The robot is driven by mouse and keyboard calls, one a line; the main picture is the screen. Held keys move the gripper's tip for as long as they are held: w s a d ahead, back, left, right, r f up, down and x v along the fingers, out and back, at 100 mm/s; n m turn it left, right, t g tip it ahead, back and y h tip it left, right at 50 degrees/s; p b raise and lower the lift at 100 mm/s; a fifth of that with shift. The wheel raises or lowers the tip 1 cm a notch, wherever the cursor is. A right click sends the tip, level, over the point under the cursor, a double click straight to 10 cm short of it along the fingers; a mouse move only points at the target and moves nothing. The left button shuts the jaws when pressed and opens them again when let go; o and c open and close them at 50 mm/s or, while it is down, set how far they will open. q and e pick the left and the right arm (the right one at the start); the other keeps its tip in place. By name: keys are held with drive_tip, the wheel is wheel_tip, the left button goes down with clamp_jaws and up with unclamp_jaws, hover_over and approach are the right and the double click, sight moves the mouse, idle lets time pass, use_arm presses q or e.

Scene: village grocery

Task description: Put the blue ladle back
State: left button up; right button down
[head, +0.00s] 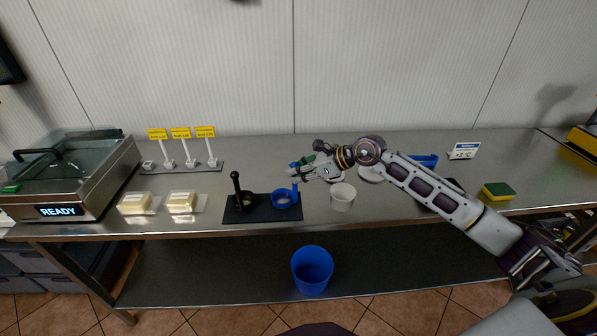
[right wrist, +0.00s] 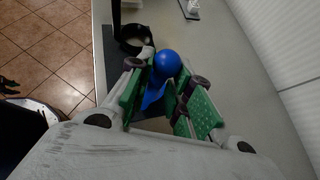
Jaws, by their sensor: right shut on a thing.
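The blue ladle (head: 295,188) stands upright at the right side of a dark mat (head: 262,210), with its round blue bowl (head: 281,199) low over or on the mat; I cannot tell whether it touches. My right gripper (head: 297,171) is shut on the upper part of its handle. In the right wrist view the blue knob (right wrist: 167,64) of the handle shows between the green finger pads of my right gripper (right wrist: 160,95). A black ladle (head: 236,185) stands at the mat's left side. My left gripper is not in view.
A white tub (head: 342,197) stands close right of the mat. Butter packs (head: 182,201) and a steel machine (head: 65,180) are at left. A yellow-green sponge (head: 497,191) and price sign (head: 463,151) are at right. A blue bin (head: 312,270) shows below the counter's front edge.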

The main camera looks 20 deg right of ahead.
drive_tip(key=shift+f, duration=0.15)
drive_tip(key=c, duration=1.3)
unclamp_jaws()
drive_tip(key=shift+r, duration=0.2)
